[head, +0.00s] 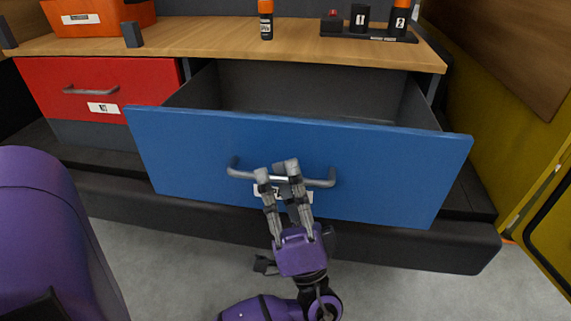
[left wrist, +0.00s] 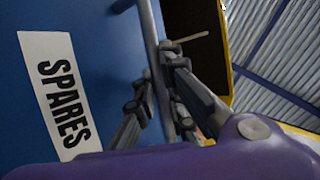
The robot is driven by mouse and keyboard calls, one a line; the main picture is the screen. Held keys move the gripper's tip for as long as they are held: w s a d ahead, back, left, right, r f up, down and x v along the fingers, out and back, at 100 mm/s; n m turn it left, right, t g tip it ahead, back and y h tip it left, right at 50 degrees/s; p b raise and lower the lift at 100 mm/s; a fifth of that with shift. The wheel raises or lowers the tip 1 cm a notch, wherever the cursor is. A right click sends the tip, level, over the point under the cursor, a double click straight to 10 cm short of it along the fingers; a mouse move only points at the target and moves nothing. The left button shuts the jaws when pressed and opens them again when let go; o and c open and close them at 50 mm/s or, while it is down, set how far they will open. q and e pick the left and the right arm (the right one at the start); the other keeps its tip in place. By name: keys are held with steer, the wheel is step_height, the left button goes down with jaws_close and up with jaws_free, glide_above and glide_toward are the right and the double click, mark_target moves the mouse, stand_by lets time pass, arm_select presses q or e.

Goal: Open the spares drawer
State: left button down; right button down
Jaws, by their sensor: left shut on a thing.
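The spares drawer (head: 390,165) has a blue front and is pulled well out from under the wooden worktop. Its dark grey inside shows and looks empty where I can see it. A grey bar handle (head: 321,183) runs across its front. My left gripper (head: 278,172) is shut on the handle near its middle, reaching up from below. In the left wrist view the fingers (left wrist: 160,90) close around the handle (left wrist: 150,35), beside the white label reading SPARES (left wrist: 60,90). In the head view the gripper covers most of that label. My right gripper is not in view.
A closed red drawer (head: 60,80) is to the left. The worktop (head: 200,38) carries an orange bin (head: 97,15), an orange-and-black bottle (head: 266,20) and a dark tray (head: 370,35) with small items. A yellow cabinet (head: 510,120) stands at the right. Grey floor is clear in front.

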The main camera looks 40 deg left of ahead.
arm_select(q)
steer(key=shift+s+d, duration=0.5)
steer(key=shift+s, duration=0.3)
steer(key=shift+s+d, duration=0.5)
steer(key=shift+s, duration=0.25)
steer(key=c, duration=2.1)
jaws_free()
steer(key=v, duration=1.2)
